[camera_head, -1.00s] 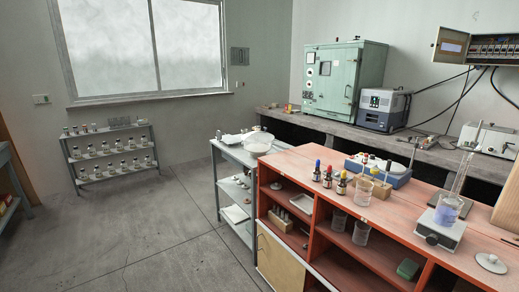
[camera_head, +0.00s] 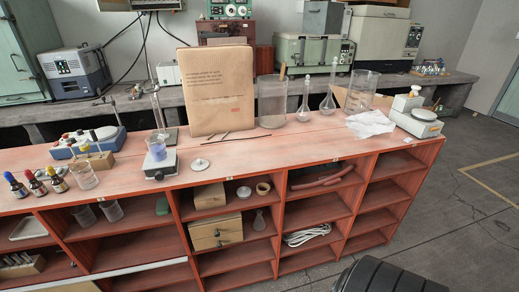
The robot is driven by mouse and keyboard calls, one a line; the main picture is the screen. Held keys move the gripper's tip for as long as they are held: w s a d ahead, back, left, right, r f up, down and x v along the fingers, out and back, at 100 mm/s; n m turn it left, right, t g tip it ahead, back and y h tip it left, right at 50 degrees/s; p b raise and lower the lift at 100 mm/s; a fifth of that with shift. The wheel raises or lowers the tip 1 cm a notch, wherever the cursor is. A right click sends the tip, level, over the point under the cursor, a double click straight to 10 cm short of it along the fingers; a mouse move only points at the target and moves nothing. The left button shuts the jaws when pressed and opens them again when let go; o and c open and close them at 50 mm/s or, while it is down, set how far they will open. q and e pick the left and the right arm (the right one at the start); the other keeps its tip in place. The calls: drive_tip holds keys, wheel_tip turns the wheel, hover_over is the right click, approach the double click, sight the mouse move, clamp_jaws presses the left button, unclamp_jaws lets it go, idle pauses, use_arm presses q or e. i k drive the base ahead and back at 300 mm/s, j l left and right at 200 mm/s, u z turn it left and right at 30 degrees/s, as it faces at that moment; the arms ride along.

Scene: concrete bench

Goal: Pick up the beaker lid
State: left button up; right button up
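A small white round lid with a knob (camera_head: 200,164) lies flat on the red bench top, near its front edge. It is just right of a white stirrer base (camera_head: 160,165) that carries a beaker with bluish contents (camera_head: 156,148). Nothing covers the lid. Neither my left nor my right gripper shows in the head view.
The red bench (camera_head: 250,158) has open shelves below. A brown paper package (camera_head: 216,90), a large glass cylinder (camera_head: 271,102), flasks (camera_head: 328,103) and a balance (camera_head: 416,118) stand behind and right. Dropper bottles (camera_head: 37,184) stand left. The bench top right of the lid is clear.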

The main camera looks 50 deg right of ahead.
sight(199, 164)
drive_tip(key=z, duration=0.9)
drive_tip(key=i+z, duration=0.15)
drive_tip(key=k+j, duration=0.05)
